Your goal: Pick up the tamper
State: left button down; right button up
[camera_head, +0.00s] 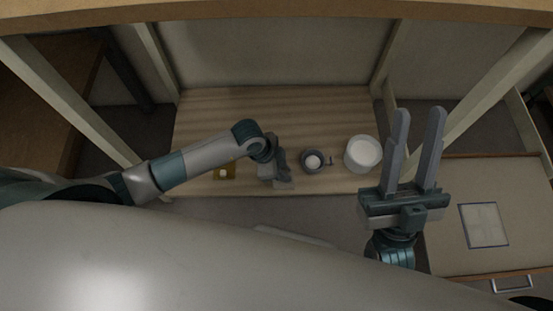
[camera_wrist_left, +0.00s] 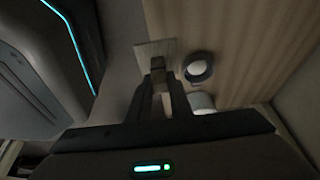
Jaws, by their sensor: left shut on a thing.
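My left gripper (camera_head: 281,174) reaches in from the left over the wooden shelf. In the left wrist view my left gripper (camera_wrist_left: 161,78) is shut on a small brownish piece, which looks like the tamper (camera_wrist_left: 159,65). Only a little of it shows between the fingertips, and its lower part is hidden. A pale square plate (camera_wrist_left: 155,46) lies below and just beyond the fingertips; I cannot tell if the held piece touches it. In the head view the arm hides the held piece. My right gripper (camera_head: 418,115) is open and empty, to the right of the shelf.
A dark round cup (camera_head: 304,161) with something white in it stands right of my left gripper. A white round container (camera_head: 362,154) stands further right. A small brown square (camera_head: 231,176) with a white knob lies left. Shelf posts (camera_head: 153,55) flank the board.

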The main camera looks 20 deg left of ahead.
jog(key=shift+w+a+f+g, duration=0.15)
jog(key=shift+a+f+g, duration=0.45)
jog(key=shift+f, duration=0.2)
jog(key=shift+p, duration=0.3)
